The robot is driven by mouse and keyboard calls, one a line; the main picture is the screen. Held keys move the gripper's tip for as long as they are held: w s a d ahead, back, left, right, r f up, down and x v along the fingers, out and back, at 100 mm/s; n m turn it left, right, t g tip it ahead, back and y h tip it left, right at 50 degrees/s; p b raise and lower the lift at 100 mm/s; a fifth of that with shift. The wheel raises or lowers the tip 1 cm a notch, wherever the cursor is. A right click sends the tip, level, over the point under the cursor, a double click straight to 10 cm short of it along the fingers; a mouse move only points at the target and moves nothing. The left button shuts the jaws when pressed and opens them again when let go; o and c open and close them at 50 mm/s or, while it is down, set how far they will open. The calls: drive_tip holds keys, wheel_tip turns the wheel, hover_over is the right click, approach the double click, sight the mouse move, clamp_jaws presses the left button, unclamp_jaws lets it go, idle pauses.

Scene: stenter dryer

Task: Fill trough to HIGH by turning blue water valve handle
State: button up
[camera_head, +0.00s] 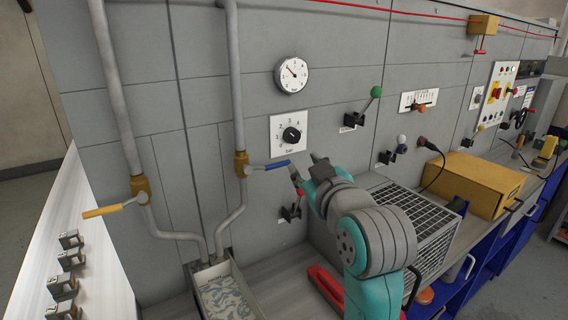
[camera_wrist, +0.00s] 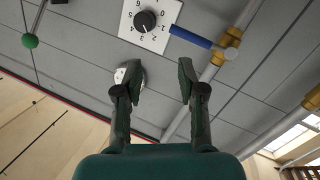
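The blue valve handle (camera_head: 278,165) sticks out to the right from a brass valve (camera_head: 241,165) on a grey pipe. It also shows in the wrist view (camera_wrist: 190,37), beyond the fingertips. My gripper (camera_head: 305,166) is just right of the handle's end. In the wrist view my gripper (camera_wrist: 159,71) is open, with nothing between its fingers. No contact with the handle is visible. The trough (camera_head: 204,280) is an open box below the pipe ends, with a pale, blue-patterned surface inside. I cannot read a level mark on it.
A yellow-handled valve (camera_head: 102,211) is on the left pipe. A numbered knob (camera_head: 291,135) and a round gauge (camera_head: 291,75) are on the wall above the blue handle. A small lever (camera_head: 292,210) is below it. A wire crate (camera_head: 425,222) and yellow box (camera_head: 470,182) stand to the right.

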sight(278, 167)
drive_tip(key=s+a+f+n+t+h, duration=0.35)
drive_tip(key=a+n+h, duration=0.25)
drive_tip(key=a+h, duration=0.3)
drive_tip(key=shift+g+h, duration=0.25)
drive_tip(key=shift+h, duration=0.05)
drive_tip(key=x, duration=0.7)
drive_tip(key=d+f+x, duration=0.1)
drive_tip(key=x, duration=0.3)
clamp_jaws()
